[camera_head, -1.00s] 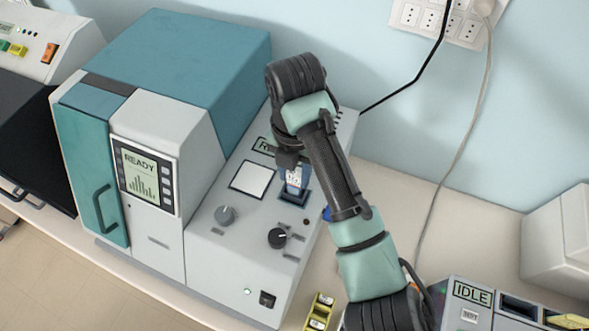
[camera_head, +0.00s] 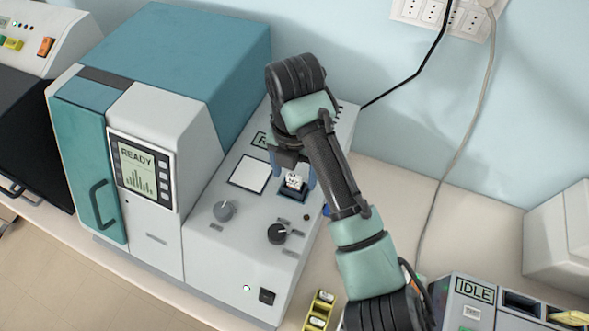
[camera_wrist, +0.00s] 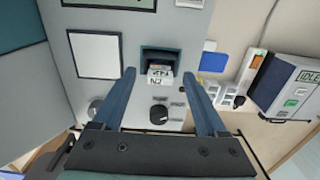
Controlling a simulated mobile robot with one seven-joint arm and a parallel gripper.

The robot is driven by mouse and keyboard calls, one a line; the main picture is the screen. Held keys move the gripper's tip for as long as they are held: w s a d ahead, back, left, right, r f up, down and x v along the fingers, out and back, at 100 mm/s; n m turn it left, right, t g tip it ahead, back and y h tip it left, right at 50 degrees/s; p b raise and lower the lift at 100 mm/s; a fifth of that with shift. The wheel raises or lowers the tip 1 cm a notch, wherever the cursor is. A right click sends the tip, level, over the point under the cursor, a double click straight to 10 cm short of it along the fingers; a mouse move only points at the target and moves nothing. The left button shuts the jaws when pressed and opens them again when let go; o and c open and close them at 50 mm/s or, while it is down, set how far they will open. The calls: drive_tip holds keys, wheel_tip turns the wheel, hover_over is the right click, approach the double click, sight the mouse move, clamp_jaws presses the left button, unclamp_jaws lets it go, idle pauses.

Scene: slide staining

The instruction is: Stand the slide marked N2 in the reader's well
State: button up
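The slide marked N2 (camera_head: 294,182) stands in the reader's dark blue well (camera_head: 290,196), its white label end showing above the rim. In the wrist view the slide (camera_wrist: 160,76) shows its N2 label upside down, at the near side of the well (camera_wrist: 157,53). Its lower part is hidden. My gripper (camera_head: 292,173) is open, with one blue finger on each side of the slide. In the wrist view both fingers of my gripper (camera_wrist: 159,78) are clear of the slide, with gaps on both sides.
The reader's panel has a white square (camera_head: 249,174) and two knobs, one grey (camera_head: 224,211) and one black (camera_head: 277,233). A tall teal machine (camera_head: 190,50) reading READY stands at left. A yellow slide holder (camera_head: 319,312) and a unit reading IDLE (camera_head: 472,291) are at lower right.

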drive_tip(key=shift+r, duration=0.1)
wheel_tip(320, 180, up, 13)
drive_tip(key=p, duration=0.1)
idle(0.6)
idle(0.5)
